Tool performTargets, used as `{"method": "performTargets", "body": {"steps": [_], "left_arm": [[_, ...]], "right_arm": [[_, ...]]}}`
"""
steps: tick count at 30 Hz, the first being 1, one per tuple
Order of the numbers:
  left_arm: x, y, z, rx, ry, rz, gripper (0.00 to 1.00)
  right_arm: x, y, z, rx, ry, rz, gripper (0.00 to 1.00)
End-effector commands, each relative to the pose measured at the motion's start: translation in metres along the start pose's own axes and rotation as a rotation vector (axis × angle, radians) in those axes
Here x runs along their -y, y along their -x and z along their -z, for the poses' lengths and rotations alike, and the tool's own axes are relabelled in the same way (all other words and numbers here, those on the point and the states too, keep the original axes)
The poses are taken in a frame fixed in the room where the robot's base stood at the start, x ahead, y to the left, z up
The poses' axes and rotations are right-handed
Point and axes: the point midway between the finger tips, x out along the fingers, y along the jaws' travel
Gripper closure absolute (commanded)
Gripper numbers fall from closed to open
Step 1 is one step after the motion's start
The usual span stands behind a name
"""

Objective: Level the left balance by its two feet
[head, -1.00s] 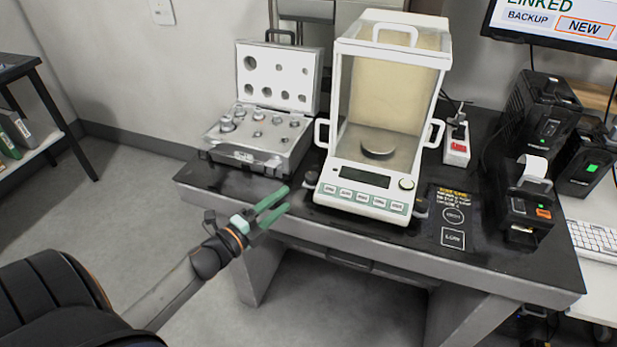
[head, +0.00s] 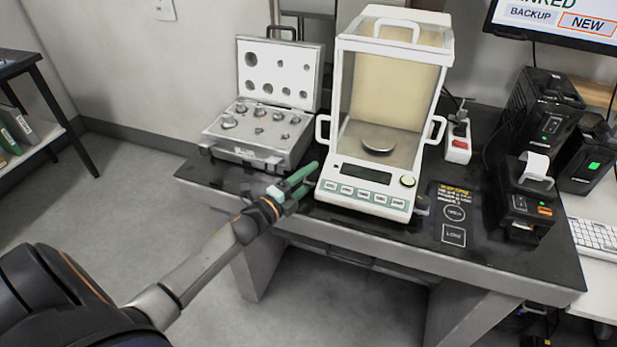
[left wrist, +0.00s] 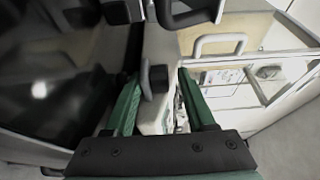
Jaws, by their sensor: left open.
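The left balance (head: 378,110) is a white-framed glass case with a round pan (head: 379,141) and a front panel of green keys. It stands on the dark tabletop. Its right foot (head: 422,205) is a dark knob at the front right corner. The left front foot is hidden behind my left gripper (head: 306,178), which is at that corner with green fingers open. In the left wrist view, a dark knob (left wrist: 158,78) shows between the two fingers, apparently not clamped; I cannot tell if they touch it. My right gripper is out of view. The level bubble cannot be made out.
An open case of weights (head: 262,135) stands left of the balance, close to my left gripper. A dark mat (head: 453,215), a small printer (head: 527,205) and a power strip (head: 457,145) are to the right. The table's front edge is clear.

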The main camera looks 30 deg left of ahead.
Motion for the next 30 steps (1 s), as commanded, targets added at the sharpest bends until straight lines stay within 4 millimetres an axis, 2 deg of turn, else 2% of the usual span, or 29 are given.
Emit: {"method": "performTargets", "body": {"steps": [2,15,30], "left_arm": [[0.0,0.0001,0.0001,0.0,0.0,0.0,0.49],[0.0001,0.0004,0.0001,0.0,0.0,0.0,0.99],[0.0002,-0.0005,0.0027,0.039,0.005,0.005,1.0]], "right_arm": [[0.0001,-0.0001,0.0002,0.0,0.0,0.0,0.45],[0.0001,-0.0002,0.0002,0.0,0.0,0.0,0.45],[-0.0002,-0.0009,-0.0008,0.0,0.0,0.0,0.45]]}}
